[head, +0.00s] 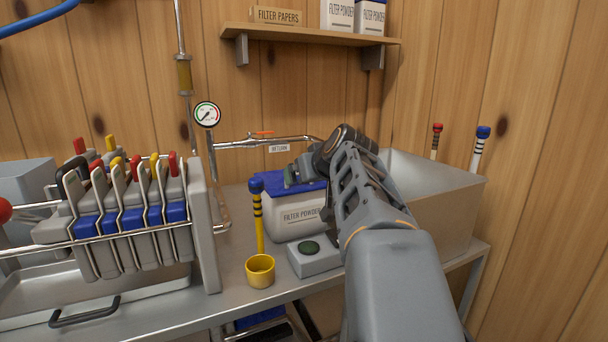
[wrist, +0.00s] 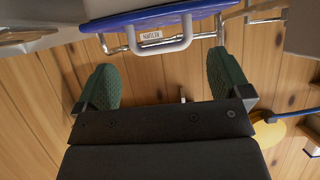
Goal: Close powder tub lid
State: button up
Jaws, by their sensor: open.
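The powder tub (head: 296,217) is a white box labelled "FILTER POWDER" on the metal bench in the head view. Its blue lid (head: 290,196) lies across the top; I cannot tell whether it is fully seated. In the wrist view the lid (wrist: 115,24) crosses the top of the picture, with a grey loop handle (wrist: 160,47) on its edge. My gripper (head: 303,172) is just above the lid in the head view, and my arm hides the tub's right side. In the wrist view my gripper (wrist: 163,65) has its green pads wide apart, with nothing between them.
A yellow scoop (head: 260,270) and a grey box with a dark green button (head: 309,248) stand in front of the tub. The filter press (head: 135,220) is on the left. A large metal bin (head: 435,205) is on the right. A shelf (head: 310,36) hangs above.

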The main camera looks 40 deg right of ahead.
jog(key=p+v, duration=0.1)
jog(key=v, duration=0.7)
jog(key=shift+s+p, duration=0.3)
jog(key=shift+s, duration=0.1)
jog(key=shift+a+r, duration=0.1)
jog(key=shift+r, duration=0.05)
